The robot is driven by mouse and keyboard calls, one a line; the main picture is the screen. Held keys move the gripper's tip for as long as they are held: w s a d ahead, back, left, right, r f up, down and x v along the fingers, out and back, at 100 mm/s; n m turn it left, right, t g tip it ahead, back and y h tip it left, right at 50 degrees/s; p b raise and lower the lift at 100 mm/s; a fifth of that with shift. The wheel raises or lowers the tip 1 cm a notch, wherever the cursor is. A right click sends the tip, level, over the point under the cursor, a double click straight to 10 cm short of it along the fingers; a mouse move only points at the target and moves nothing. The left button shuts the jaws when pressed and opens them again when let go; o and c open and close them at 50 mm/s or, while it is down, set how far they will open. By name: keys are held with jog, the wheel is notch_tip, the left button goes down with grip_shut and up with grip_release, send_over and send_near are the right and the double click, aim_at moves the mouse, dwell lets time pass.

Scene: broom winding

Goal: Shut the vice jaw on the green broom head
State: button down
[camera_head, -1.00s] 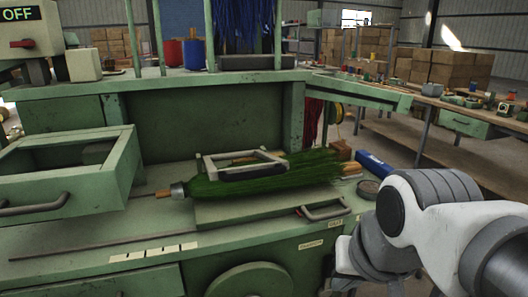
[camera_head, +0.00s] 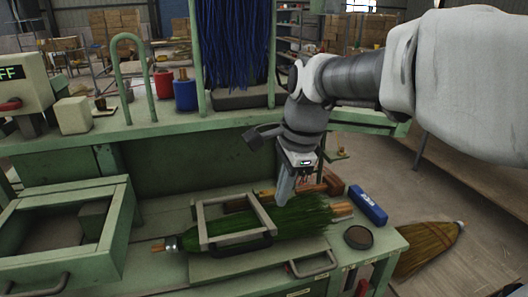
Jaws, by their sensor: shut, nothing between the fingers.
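The green broom head (camera_head: 305,214) lies across the bench, its wooden handle end to the left and loose bristles to the right. A grey metal frame, which looks like the vice jaw (camera_head: 203,222), sits over the bristles near their middle. I cannot tell how tightly it presses on them. A dark curved handle (camera_head: 243,246) is at the frame's front edge. My gripper (camera_head: 283,192) points down just behind and to the right of the frame, above or beside the bristles. Its fingers are together and hold nothing. Whether it touches the frame or bristles is unclear.
A blue box (camera_head: 368,206) and a round dark tin (camera_head: 358,237) lie right of the broom head. An open green drawer (camera_head: 60,250) is at left. A straw broom (camera_head: 430,248) lies beyond the bench's right end. A second handle (camera_head: 314,265) is at the front.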

aim_at(268, 242)
jog(key=b+x, duration=0.1)
jog(key=x, duration=1.2)
jog(key=shift+f, duration=0.35)
notch_tip(268, 242, down, 11)
jog(key=s+t+b, duration=0.2)
jog(key=s+b, duration=0.1)
jog(key=b, duration=0.8)
jog(key=shift+d+y, duration=0.3)
jog(key=shift+d, duration=0.15)
jog(key=shift+r, duration=0.25)
